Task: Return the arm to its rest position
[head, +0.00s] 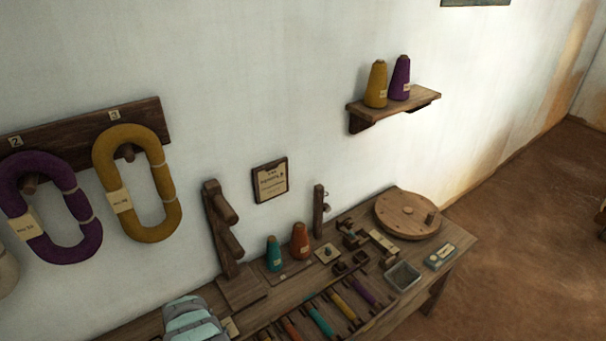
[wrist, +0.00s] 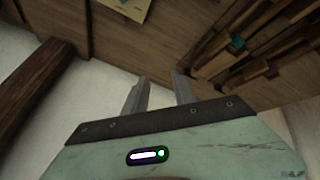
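My gripper (wrist: 160,88) shows in the wrist view, with two grey fingers standing apart and nothing between them. It is open. The wooden bench (wrist: 205,20) with a slotted rack (wrist: 262,45) lies beyond the fingertips. In the head view, a pale green and grey part of my arm (head: 192,322) shows at the bottom edge, in front of the bench (head: 290,297). The fingers are out of sight in the head view.
A purple hank (head: 20,190) and a yellow hank (head: 105,165) hang on the wall at left. A wooden stand (head: 222,235) rises near my arm. Cones, a tray (head: 403,277) and a round wooden disc (head: 408,214) crowd the bench. A shelf (head: 400,107) holds two cones. Floor at right is clear.

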